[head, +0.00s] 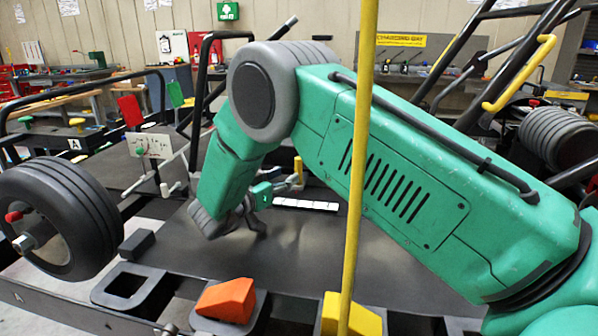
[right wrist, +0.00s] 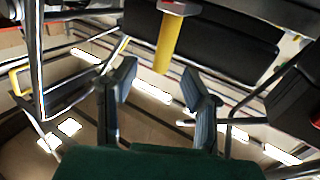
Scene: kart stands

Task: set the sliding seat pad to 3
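My right arm reaches in from the right in the head view, its gripper (head: 250,222) low over the dark panel. In the right wrist view the gripper (right wrist: 160,82) is open, with its two grey fingers wide apart and nothing between them. A yellow handle (right wrist: 168,45) stands beyond the fingertips, apart from them, in front of a black pad-like panel (right wrist: 225,48). I cannot tell surely whether this is the seat pad. In the head view a white marked strip (head: 305,204) lies beside the gripper; its numbers are too small to read. My left gripper is not in view.
A yellow upright pole (head: 357,160) crosses in front of my right arm. A black wheel (head: 60,218) is at left. An orange block (head: 226,300) and a yellow block (head: 350,315) sit along the near edge. The dark panel (head: 310,250) is bare in its middle.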

